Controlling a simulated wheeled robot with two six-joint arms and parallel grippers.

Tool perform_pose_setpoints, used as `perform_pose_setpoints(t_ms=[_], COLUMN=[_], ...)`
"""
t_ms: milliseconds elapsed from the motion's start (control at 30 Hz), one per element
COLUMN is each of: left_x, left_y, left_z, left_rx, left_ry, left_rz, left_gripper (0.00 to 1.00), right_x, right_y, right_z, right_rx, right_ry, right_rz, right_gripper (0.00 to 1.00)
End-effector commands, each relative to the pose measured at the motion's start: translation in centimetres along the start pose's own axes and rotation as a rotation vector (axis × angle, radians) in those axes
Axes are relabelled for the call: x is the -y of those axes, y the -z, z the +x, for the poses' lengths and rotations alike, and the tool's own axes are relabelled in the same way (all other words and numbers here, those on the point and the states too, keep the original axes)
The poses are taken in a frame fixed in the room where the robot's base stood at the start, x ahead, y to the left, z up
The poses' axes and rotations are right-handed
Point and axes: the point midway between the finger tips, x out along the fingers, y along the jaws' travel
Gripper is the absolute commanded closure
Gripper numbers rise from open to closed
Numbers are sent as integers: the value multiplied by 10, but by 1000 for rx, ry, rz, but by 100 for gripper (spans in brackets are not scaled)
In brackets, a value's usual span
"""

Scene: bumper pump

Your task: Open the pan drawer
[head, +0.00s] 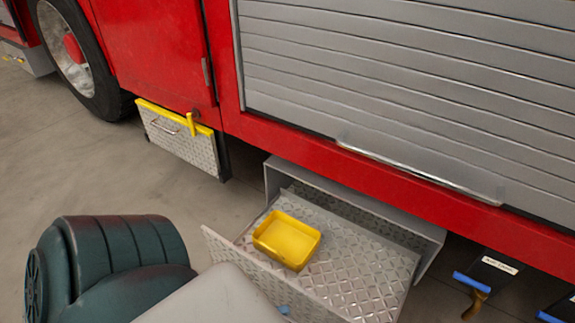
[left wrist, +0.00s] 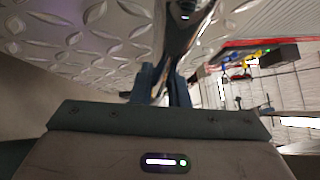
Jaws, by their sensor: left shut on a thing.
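The pan drawer (head: 352,268), of diamond-plate metal, is slid out of its grey housing (head: 425,232) under the red truck. A yellow pan (head: 288,240) lies in the drawer near its front panel. My left gripper (left wrist: 163,78) is shut on the shiny bar handle (left wrist: 188,32) at the drawer's front in the left wrist view. In the head view my own arm hides most of the gripper and the handle; only a bit of blue finger (head: 284,310) shows. My right gripper is not in view.
A diamond-plate box with a yellow top edge (head: 180,143) hangs left of the drawer. A grey roller shutter (head: 400,85) is above. Blue-handled items (head: 472,283) hang at the lower right. Open concrete floor (head: 90,165) lies at the left.

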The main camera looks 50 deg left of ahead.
Motion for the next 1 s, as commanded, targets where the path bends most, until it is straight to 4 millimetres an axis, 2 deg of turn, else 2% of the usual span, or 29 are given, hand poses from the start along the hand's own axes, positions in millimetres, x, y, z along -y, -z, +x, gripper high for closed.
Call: perform_pose_setpoints(t_ms=[167,533,567,667,1000], left_x=[2,1,1,1,2], left_y=[6,7,7,7,7], left_z=[-8,-8,-8,-8,-10], left_rx=[1,0,0,0,-1], left_ry=[-3,-2,-2,-2,-1], left_rz=[-2,-1,-1,-1,0], left_gripper=[100,100,84,64,64], right_x=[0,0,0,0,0], right_y=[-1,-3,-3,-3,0], right_z=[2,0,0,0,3], right_rx=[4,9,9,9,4], right_ry=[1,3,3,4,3], right_rz=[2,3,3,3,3], right_gripper=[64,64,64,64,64])
